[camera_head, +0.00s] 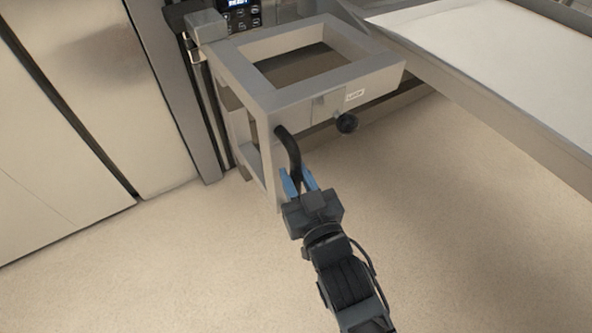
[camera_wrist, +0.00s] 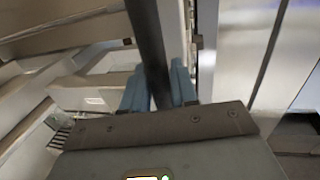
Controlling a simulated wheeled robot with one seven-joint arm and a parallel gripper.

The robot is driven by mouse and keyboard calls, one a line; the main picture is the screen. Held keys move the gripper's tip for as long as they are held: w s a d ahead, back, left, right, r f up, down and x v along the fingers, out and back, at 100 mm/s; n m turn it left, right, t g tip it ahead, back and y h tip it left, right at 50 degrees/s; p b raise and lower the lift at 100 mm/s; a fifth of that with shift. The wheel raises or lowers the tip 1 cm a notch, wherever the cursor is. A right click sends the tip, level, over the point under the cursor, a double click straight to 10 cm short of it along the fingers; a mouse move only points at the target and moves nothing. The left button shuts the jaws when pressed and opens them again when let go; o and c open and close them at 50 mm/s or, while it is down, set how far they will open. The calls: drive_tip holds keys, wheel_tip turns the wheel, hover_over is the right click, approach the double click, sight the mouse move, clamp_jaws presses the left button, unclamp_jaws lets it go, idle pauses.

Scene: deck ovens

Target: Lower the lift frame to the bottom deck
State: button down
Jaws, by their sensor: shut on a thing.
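The lift frame (camera_head: 300,94) is a grey open rectangular frame at the top middle of the head view, beside a dark vertical rail (camera_head: 200,90). My gripper (camera_head: 299,180), with blue fingers, is shut on this handle. In the wrist view the handle (camera_wrist: 150,45) passes between the blue fingers (camera_wrist: 155,90).
A long tray-like deck with a pale surface (camera_head: 500,45) lies at the upper right, its metal edge close to the frame. Steel panels (camera_head: 90,90) stand at the left. A small control display (camera_head: 238,5) is at the top. The floor (camera_head: 150,265) below is clear.

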wheel_tip(320, 180, down, 5)
drive_tip(key=shift+r+b, duration=0.1)
drive_tip(key=shift+b, duration=1.15)
drive_tip(key=c, duration=1)
unclamp_jaws()
drive_tip(key=shift+p+v, duration=1.15)
drive_tip(key=shift+v, duration=2.7)
drive_tip(key=shift+d, duration=0.1)
